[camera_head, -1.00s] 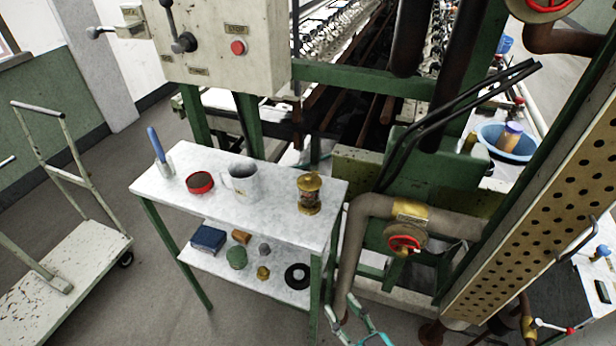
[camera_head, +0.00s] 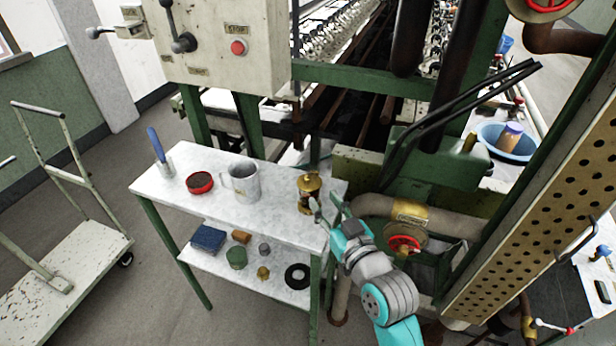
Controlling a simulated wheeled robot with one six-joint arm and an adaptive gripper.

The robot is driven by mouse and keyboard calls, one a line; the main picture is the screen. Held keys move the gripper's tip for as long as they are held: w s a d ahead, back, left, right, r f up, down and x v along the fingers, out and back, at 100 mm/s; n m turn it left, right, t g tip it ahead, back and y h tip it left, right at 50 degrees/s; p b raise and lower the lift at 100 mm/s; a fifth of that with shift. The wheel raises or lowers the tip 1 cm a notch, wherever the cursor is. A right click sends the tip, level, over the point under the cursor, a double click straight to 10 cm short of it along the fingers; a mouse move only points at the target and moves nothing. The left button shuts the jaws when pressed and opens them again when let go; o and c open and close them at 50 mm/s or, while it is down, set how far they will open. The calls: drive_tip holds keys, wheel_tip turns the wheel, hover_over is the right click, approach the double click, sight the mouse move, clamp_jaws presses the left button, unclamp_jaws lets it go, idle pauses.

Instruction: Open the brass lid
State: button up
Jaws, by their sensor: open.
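A small brass lantern-like vessel (camera_head: 309,198) stands upright at the right end of the white tabletop. Its brass lid (camera_head: 310,181) sits on top and looks closed. My gripper (camera_head: 326,209) is open at the vessel's right side, with its fingers near the lower body. One finger overlaps the vessel in the picture, so I cannot tell whether it touches. Nothing is seen between the fingers. My arm comes in from the lower right and hides part of the table's right edge.
A grey metal mug (camera_head: 243,182), a red round tin (camera_head: 199,183) and a blue-handled tool (camera_head: 157,146) stand left on the table (camera_head: 200,158). The lower shelf (camera_head: 215,262) holds several small items. A pipe with a red valve wheel (camera_head: 404,246) is close behind my arm.

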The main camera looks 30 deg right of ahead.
sight(309, 180)
drive_tip(key=w, duration=0.3)
drive_tip(key=w+d, duration=0.1)
drive_tip(key=w, duration=0.5)
drive_tip(key=shift+w+d, duration=0.2)
drive_tip(key=shift+d, duration=0.05)
clamp_jaws()
